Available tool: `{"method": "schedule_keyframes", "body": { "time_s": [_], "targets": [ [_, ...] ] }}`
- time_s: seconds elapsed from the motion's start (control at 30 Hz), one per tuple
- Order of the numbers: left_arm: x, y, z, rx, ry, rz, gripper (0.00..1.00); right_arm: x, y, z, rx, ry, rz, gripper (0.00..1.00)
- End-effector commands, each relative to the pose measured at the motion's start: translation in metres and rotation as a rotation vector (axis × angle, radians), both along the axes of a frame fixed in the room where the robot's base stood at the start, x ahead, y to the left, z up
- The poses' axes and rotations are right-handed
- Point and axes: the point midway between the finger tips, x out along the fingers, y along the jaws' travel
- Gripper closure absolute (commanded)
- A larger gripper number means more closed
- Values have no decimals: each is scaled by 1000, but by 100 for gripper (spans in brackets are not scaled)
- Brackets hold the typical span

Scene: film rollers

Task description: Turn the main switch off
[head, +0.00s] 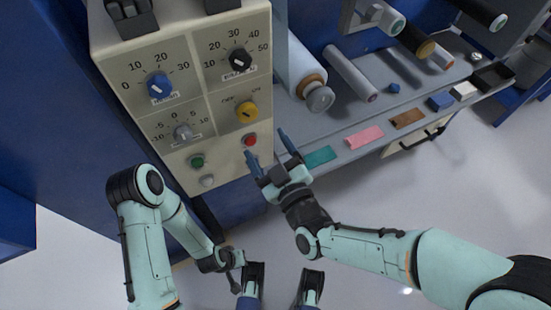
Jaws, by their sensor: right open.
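The yellow rotary knob (247,111), with small OFF and ON labels above it, sits on the right side of the beige control panel (215,140). I cannot tell clearly which label it points to. My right gripper (268,148) is open and empty, with its fingers up near the panel's lower right edge. It is below and right of the yellow knob, close to the red button (250,140), and does not hold the knob. My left gripper (281,284) is low at the bottom edge, fingers spread and empty, away from the panel.
The panel also has a blue dial (158,85), a black dial (240,60), a grey dial (183,132) and a green button (197,161). To the right, a grey shelf (345,145) carries rollers and coloured pieces. The floor (430,190) in front is clear.

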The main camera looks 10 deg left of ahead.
Motion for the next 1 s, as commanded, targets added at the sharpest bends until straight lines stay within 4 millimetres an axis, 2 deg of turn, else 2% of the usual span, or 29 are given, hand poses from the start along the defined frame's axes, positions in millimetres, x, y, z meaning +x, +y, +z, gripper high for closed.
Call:
{"method": "schedule_keyframes", "body": {
  "time_s": [0.1, 0.3, 0.87, 0.93, 1.0],
  "targets": [
    [-2, -1, 1, -2, 5, -2, 100, -17, -12, 1, 0, 0, -1, 20],
    [-3, -2, 2, -4, 9, -4, 100, -30, -20, 0, 1, -1, -1, 20],
    [-3, -1, 2, -4, 9, -4, 100, -31, -21, 0, 0, 0, 0, 20],
    [-3, -1, 2, -3, 8, -3, 100, -29, -22, -5, -3, 13, -4, 20],
    [-3, -1, 2, -3, 8, -3, 100, -24, -26, -21, -9, 59, -16, 20]
  ]
}}
